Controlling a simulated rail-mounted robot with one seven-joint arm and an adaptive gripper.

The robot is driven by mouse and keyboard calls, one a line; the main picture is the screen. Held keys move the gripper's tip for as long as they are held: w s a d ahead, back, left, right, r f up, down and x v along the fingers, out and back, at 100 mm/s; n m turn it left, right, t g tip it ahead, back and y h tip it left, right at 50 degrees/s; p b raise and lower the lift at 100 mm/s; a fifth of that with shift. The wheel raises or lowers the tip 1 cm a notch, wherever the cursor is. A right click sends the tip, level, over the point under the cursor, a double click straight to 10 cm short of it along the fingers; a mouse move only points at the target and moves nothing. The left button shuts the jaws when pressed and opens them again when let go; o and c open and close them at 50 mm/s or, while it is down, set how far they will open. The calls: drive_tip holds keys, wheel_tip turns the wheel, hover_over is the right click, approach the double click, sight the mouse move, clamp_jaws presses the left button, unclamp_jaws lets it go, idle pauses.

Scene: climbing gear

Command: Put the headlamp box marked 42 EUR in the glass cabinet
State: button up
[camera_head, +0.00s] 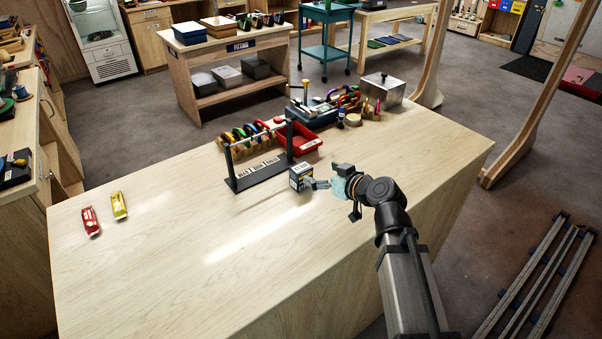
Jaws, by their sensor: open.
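A small dark box with a pale printed face (297,182) stands on the wooden workbench (200,235), right of a black rack. It may be the headlamp box; its price mark is too small to read. My gripper (325,177) is open at the right side of this box, low over the bench. One grey finger reaches close to the box; I cannot tell whether it touches. Nothing shows held. A white cabinet with a glass front (106,50) stands on the floor at the far upper left. It looks like the glass cabinet, and its door appears shut.
The black rack with a labelled base (262,172) stands just left of the box. Behind are a red tray (302,141), coloured carabiners and a metal box (382,88). Red (90,220) and yellow (119,205) packets lie at left. The bench's front is clear.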

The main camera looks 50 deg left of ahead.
sight(300, 166)
drive_tip(key=p+x, duration=0.1)
drive_tip(key=x, duration=0.3)
drive_tip(key=shift+a, duration=0.25)
drive_tip(key=shift+s+p+x, duration=0.2)
drive_tip(key=shift+p+x, duration=1.15)
drive_tip(key=shift+x, duration=1)
drive_tip(key=shift+a+f, duration=0.25)
drive_tip(key=shift+f, duration=0.05)
drive_tip(key=shift+c, duration=0.3)
drive_tip(key=c, duration=1.4)
drive_tip(key=shift+r, duration=0.2)
